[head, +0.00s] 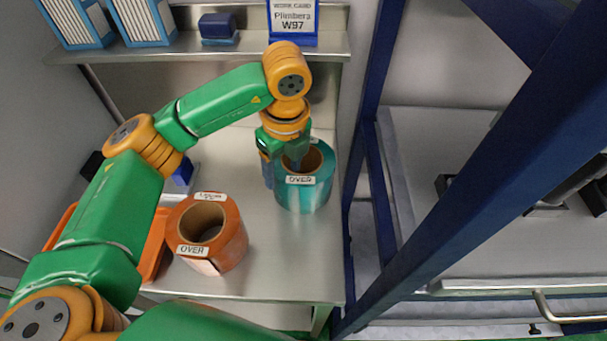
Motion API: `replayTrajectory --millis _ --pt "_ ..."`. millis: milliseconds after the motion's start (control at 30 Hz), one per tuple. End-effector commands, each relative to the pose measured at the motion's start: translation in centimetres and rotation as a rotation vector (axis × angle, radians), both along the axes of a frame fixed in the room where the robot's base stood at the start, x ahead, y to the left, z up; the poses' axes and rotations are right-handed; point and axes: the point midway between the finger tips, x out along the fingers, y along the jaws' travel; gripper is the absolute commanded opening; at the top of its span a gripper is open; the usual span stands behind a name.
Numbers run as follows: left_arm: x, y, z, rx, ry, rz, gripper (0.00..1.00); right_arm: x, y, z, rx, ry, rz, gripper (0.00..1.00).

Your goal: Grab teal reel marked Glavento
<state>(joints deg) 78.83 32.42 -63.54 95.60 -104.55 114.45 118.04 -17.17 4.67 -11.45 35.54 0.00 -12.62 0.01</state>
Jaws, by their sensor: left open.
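A teal reel (305,195) stands upright on the metal table, towards its right side. Its front label reads "OVER"; no Glavento marking is readable. My left gripper (279,170) reaches down from above at the reel's left rear side. Its jaws are open, with one finger outside the reel's left wall; the other is partly hidden, and I cannot tell whether it touches the reel. My right gripper is not in view.
An orange reel (232,248), also labelled "OVER", stands front left beside an orange tray (153,250). A shelf (195,46) behind holds boxes and a work card reading "Plimbera W97" (293,18). Blue frame posts (372,130) rise just right of the table.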

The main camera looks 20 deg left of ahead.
Motion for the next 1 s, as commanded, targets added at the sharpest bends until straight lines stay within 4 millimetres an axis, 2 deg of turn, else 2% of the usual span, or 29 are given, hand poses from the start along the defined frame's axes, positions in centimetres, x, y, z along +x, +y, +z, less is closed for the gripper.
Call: replayTrajectory --millis 100,267,400,533,767,1000 --pt "0.0 0.0 -0.6 0.000 0.001 0.000 0.65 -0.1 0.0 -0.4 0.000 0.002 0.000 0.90" --pt "0.1 0.2 -2.2 0.000 0.006 0.001 0.65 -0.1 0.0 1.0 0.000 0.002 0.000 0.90" --pt "0.6 0.6 -4.7 0.001 0.008 0.001 0.65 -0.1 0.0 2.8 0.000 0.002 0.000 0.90" --pt "0.8 0.8 -6.9 -0.001 0.002 0.000 0.65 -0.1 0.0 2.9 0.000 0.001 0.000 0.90" --pt "0.9 0.8 -7.4 -0.001 0.001 -0.001 0.65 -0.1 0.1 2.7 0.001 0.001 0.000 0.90" --pt "0.9 0.8 -7.4 -0.001 0.000 -0.001 0.00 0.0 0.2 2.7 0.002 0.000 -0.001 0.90"
